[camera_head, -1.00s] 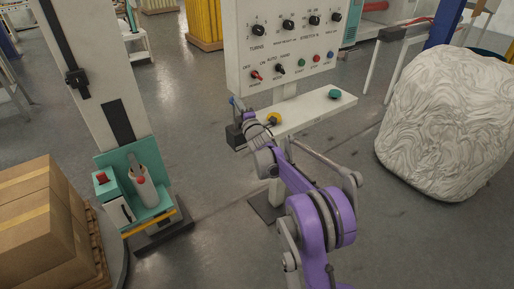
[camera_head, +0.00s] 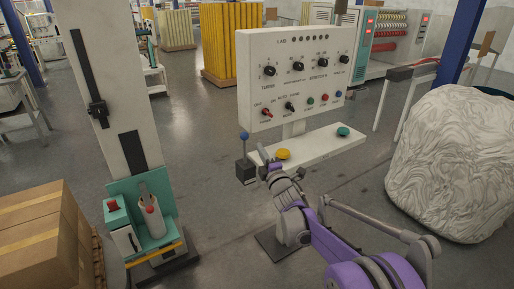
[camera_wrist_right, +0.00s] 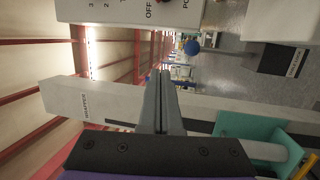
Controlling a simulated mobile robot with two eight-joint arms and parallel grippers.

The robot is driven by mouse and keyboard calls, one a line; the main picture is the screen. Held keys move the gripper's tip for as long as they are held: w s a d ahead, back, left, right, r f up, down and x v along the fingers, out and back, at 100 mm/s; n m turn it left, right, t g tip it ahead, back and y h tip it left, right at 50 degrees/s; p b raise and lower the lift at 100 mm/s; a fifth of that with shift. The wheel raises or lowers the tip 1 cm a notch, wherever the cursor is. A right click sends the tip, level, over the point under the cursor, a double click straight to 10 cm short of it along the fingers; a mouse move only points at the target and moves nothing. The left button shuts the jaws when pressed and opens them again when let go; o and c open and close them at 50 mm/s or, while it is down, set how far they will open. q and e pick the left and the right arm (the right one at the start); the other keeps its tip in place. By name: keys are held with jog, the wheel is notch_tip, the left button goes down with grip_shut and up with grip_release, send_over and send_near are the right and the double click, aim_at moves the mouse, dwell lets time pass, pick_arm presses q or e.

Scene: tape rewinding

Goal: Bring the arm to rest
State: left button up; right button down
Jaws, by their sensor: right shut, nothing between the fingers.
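My right arm is purple and grey and comes in from the bottom right of the head view. Its gripper (camera_head: 268,166) is in front of the control panel's shelf (camera_head: 318,147), just left of and below the yellow button (camera_head: 283,154). In the right wrist view the gripper's two grey fingers (camera_wrist_right: 160,78) are together with nothing between them. The blue-knobbed lever (camera_head: 244,136) stands just left of the gripper; its blue ball (camera_wrist_right: 192,47) shows beyond the fingers in the wrist view. My left gripper is not in view.
The white control panel (camera_head: 290,75) stands behind the shelf, which also has a green button (camera_head: 343,131). A wrapper column (camera_head: 115,80) with a teal carriage (camera_head: 150,215) is on the left, near stacked boxes (camera_head: 35,235). A wrapped load (camera_head: 455,165) is at right.

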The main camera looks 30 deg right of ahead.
jog(key=shift+f, duration=0.1)
jog(key=shift+s, duration=0.1)
dwell(0.4)
jog(key=s+a+f+m+g+p, duration=0.2)
jog(key=s+a+f+m+g, duration=0.1)
jog(key=s, duration=1)
jog(key=s+a+f+m+g+y+p, duration=0.1)
jog(key=s+a+f+m+g+p, duration=0.2)
jog(key=s, duration=1)
jog(key=s+a+f+m+g+y+p, duration=0.1)
jog(key=s+a+f+m+g+p, duration=0.2)
jog(key=s+a+f+m+g, duration=0.2)
jog(key=s+a+m+g, duration=0.3)
jog(key=s+a+m, duration=0.2)
jog(key=s+a, duration=0.2)
jog(key=shift+s+a, duration=0.4)
jog(key=shift+s, duration=0.35)
